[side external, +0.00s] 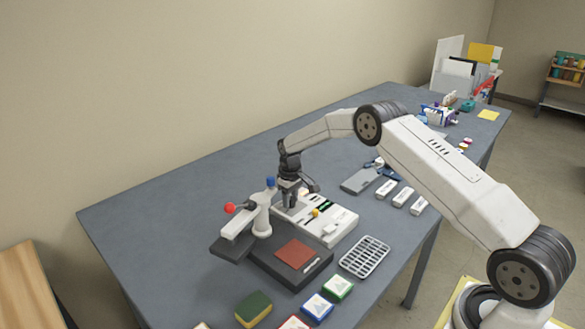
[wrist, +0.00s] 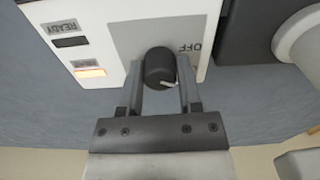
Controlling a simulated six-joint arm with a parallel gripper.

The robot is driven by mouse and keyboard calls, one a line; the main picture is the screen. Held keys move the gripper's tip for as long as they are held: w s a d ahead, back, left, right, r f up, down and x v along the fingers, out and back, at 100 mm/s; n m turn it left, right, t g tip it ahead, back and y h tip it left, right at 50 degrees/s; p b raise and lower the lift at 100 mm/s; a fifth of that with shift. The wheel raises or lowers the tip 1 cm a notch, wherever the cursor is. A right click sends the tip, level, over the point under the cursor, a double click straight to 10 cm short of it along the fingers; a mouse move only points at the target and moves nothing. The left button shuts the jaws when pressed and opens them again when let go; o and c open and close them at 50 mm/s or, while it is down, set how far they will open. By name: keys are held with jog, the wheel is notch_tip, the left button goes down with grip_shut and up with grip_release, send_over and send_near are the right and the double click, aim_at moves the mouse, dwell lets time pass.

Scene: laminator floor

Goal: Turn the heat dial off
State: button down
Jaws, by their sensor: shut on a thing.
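The heat dial (wrist: 158,66) is a round black knob with a white pointer mark, on a grey patch of the white panel (wrist: 105,20). My gripper (wrist: 161,80) has one finger on each side of the dial and is shut on it. The white mark is at the dial's lower right in the wrist view. The OFF label (wrist: 190,47) is to the dial's upper right, and the mark does not point at it. In the side view my gripper (side external: 290,201) is down at the white machine (side external: 335,226), and the dial cannot be made out there.
An orange-lit lamp (wrist: 90,72) and a dark READY lamp (wrist: 70,42) are on the panel. A dark press with a red-brown pad (side external: 296,253) stands in front of the machine. A wire rack (side external: 365,256) and white blocks (side external: 402,197) lie to the right.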

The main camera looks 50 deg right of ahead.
aim_at(291, 198)
jog(key=n, duration=0.4)
jog(key=shift+n, duration=2.3)
jog(key=shift+c, duration=1.4)
grip_release()
jog(key=shift+r, duration=3.9)
